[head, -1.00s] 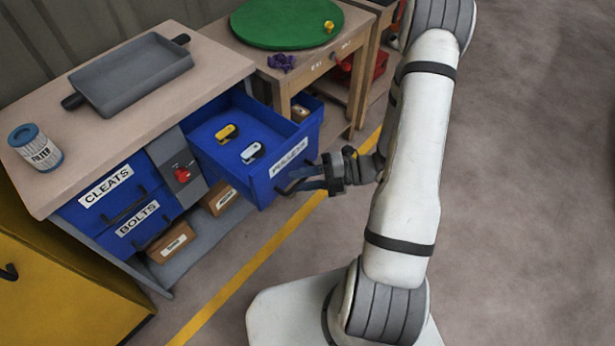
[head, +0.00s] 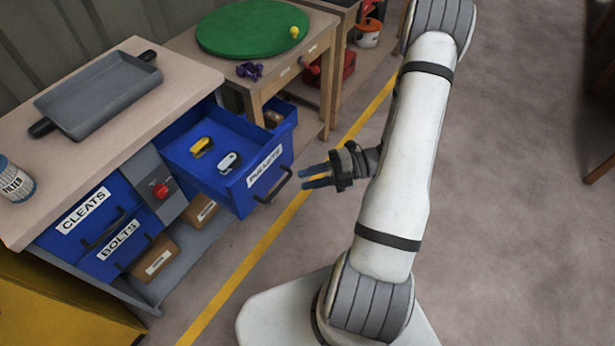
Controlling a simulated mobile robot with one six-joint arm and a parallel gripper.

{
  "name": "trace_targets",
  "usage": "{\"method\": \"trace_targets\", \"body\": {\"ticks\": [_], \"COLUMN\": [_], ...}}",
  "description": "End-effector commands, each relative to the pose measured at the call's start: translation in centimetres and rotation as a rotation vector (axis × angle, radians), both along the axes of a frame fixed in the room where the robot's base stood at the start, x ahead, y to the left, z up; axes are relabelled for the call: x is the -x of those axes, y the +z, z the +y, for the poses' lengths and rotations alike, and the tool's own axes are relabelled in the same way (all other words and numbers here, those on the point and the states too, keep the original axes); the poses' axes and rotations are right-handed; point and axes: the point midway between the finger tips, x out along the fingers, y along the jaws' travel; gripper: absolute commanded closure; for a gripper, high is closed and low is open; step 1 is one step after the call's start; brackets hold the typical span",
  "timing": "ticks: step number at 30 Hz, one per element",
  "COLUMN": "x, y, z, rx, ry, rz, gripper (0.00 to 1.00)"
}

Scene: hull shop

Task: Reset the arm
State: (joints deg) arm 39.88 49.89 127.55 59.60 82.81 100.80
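My gripper (head: 306,178) is in the middle of the head view, at the end of my white arm. Its two dark blue fingers point left and stand apart with nothing between them. The tips are a little right of the dark handle (head: 276,188) of a blue drawer (head: 268,177) and look clear of it. The drawer is pulled out and holds a yellow item (head: 201,147) and a white item (head: 229,162). Its label is too blurred to read surely.
The workbench (head: 190,75) carries a grey tray (head: 100,95) and a filter can (head: 14,180). Drawers marked CLEATS (head: 84,211) and BOLTS (head: 118,241) are shut. A table with a green disc (head: 255,27) stands behind. Open floor (head: 510,200) lies to the right.

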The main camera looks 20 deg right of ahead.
Motion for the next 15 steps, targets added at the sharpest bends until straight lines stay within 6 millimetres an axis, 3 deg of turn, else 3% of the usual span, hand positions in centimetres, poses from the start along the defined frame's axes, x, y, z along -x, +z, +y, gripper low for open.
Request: {"method": "trace_targets", "body": {"ticks": [10, 15], "x": [0.0, 0.7], "y": [0.6, 4.7], "z": [0.2, 1.5], "rx": [0.015, 0.133], "ry": [0.018, 0.182], "rz": [-0.022, -0.220], "gripper": [0.67, 0.67]}}
